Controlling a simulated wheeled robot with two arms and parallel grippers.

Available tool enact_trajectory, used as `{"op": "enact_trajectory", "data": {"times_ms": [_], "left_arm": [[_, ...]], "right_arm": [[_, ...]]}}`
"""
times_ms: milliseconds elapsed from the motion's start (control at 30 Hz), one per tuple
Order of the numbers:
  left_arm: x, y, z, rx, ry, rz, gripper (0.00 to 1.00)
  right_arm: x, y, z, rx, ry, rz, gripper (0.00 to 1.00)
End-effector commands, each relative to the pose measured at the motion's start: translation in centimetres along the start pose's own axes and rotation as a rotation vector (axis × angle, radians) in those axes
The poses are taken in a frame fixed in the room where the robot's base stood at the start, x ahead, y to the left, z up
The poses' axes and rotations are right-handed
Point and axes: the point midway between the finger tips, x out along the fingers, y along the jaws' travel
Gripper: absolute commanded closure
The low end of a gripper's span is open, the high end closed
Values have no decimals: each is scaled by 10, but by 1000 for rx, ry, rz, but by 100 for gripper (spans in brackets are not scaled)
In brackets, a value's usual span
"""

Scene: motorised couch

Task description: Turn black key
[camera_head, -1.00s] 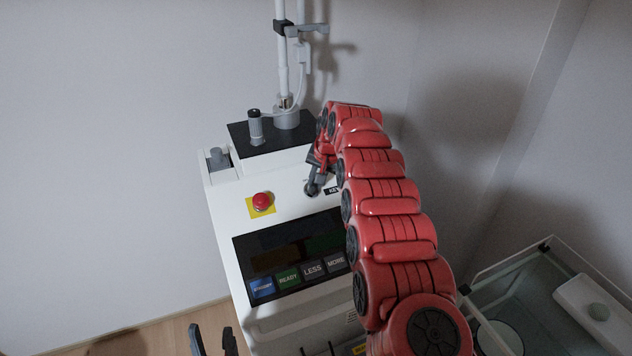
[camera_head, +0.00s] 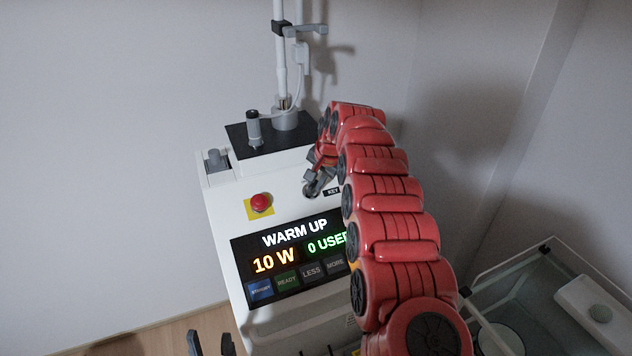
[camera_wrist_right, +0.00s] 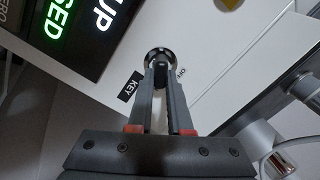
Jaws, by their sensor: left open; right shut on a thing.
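The black key (camera_wrist_right: 160,68) sits in a round metal switch on the white machine panel, beside a black "KEY" label (camera_wrist_right: 131,87) and the printed word "OFF". My right gripper (camera_wrist_right: 160,75) is shut on the key. In the head view my right gripper (camera_head: 313,190) reaches down to the switch and mostly hides the key. The machine's display (camera_head: 293,235) is lit and reads "WARM UP", "10 W" and a partly hidden green line. My left gripper (camera_head: 212,343) is open and empty at the bottom edge, in front of the machine.
A red button on a yellow plate (camera_head: 261,203) is left of the key. A black top plate with a grey post (camera_head: 254,128) and a tall white pole (camera_head: 281,55) stand behind. A glass-sided cart (camera_head: 545,300) is at right.

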Motion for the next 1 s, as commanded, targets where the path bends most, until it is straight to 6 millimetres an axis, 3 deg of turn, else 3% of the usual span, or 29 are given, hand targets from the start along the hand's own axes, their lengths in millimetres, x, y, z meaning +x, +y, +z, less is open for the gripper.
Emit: {"op": "enact_trajectory", "data": {"times_ms": [67, 100, 300, 733, 867, 1000], "left_arm": [[-4, 0, 1, 0, 0, 0, 50], [-3, 0, 0, 0, 0, 0, 50], [-2, 0, 0, 0, 0, 0, 50], [-8, 0, 2, 0, 0, 0, 50], [-18, 1, 3, 0, 0, 0, 50], [-31, 2, 5, 0, 0, 0, 50]], "right_arm": [[2, 2, 3, 73, -6, -3, 100], [2, 2, 2, 94, -5, -3, 79], [1, 1, 1, 88, -2, -4, 48], [-7, -1, 0, 86, 3, -10, 48], [-22, -2, 2, 84, 4, -12, 48], [-50, 1, 1, 88, 4, -11, 48]]}}
